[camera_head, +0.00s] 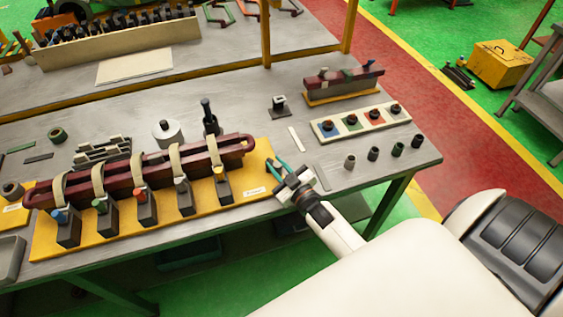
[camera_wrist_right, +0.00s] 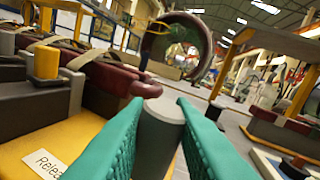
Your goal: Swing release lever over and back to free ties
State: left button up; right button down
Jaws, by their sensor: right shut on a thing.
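My right gripper (camera_head: 279,166) is at the right end of a yellow base plate (camera_head: 236,203). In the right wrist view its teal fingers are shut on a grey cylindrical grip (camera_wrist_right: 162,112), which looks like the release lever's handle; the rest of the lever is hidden. A label (camera_wrist_right: 45,165) beginning "Relea" lies beside it. A dark red coil (camera_head: 238,143) runs along the plate, with several cream ties (camera_head: 177,160) looped over it. Grey blocks with coloured tops, one yellow (camera_wrist_right: 46,62), stand along the plate's front. My left gripper is not in view.
A tray with coloured squares (camera_head: 323,133) and several small cylinders (camera_head: 349,161) lie to the right. A smaller red coil on a yellow base (camera_head: 314,99) stands behind them. A spool (camera_head: 167,135) and a dark upright tool (camera_head: 208,113) stand behind the main coil.

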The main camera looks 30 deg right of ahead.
jog(key=shift+a+m+h, duration=0.4)
jog(key=shift+m+h, duration=0.3)
jog(key=shift+h, duration=0.4)
jog(key=shift+w, duration=0.1)
jog(key=c, duration=1.3)
grip_release()
jog(key=shift+a, duration=0.1)
jog(key=shift+s+a+b, duration=0.2)
jog(key=shift+s+b, duration=0.3)
jog(key=shift+s, duration=1.5)
jog(key=shift+s+a+b, duration=0.15)
jog(key=shift+s+b, duration=0.3)
jog(key=shift+s, duration=1.5)
jog(key=shift+s+a+b, duration=0.2)
jog(key=shift+s+b, duration=0.3)
jog(key=shift+s, duration=1.5)
jog(key=shift+f, duration=0.1)
